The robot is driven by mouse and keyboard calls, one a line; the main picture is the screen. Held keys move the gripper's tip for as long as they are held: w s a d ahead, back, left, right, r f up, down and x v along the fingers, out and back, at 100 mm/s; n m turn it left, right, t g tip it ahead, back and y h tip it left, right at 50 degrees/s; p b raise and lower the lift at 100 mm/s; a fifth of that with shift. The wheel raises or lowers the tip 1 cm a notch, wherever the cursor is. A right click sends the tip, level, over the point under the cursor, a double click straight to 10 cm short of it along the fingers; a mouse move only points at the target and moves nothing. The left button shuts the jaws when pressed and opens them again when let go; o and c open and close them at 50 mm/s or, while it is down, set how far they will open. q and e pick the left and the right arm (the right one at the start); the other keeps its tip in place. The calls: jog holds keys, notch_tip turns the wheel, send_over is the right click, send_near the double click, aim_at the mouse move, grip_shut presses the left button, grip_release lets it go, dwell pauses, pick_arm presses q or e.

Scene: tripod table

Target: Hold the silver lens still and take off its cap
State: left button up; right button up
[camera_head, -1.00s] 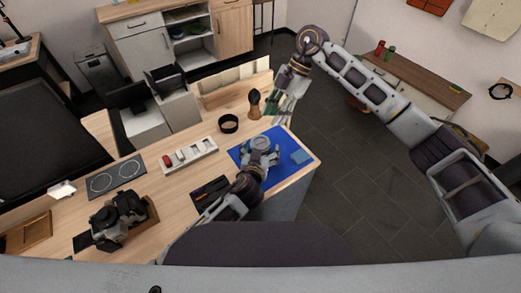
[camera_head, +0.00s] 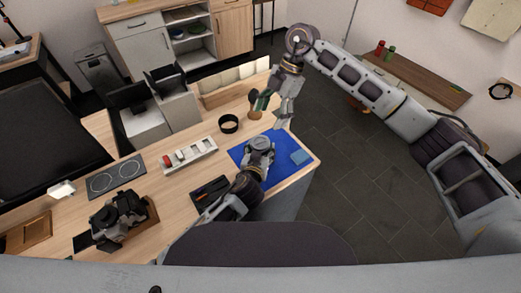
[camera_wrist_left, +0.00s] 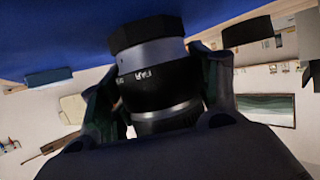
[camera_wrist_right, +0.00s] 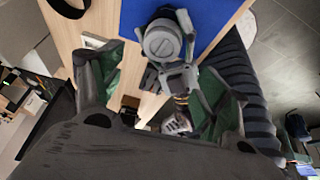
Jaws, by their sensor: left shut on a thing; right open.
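The silver lens (camera_head: 261,143) is over the blue mat (camera_head: 243,147), held in my left gripper (camera_head: 259,153). In the left wrist view its dark barrel with silver bands (camera_wrist_left: 158,82) sits between the two fingers, which are shut on it. In the right wrist view a round grey cap (camera_wrist_right: 161,40) with a mark across it faces up on the lens. My right gripper (camera_head: 272,113) is open and empty, above the table behind the lens and apart from it. In its wrist view the fingers are wide apart, with the lens beyond them.
A light blue cloth or block (camera_head: 300,157) lies on the mat's right side. A pale tray (camera_head: 190,154) and a dark case (camera_head: 211,191) are to the left. A camera (camera_head: 120,214) stands further left.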

aim_at(260, 142)
jog(key=shift+s+a+n+t+h, duration=0.7)
jog(key=shift+a+n+h, duration=0.2)
jog(key=shift+h, duration=0.1)
jog(key=shift+s+a+n+t+h, duration=0.55)
jog(key=shift+a+n+t+h, duration=0.2)
jog(key=shift+n+h, duration=0.2)
jog(key=shift+f, duration=0.15)
jog(key=shift+f, duration=4.3)
jog(key=c, duration=1)
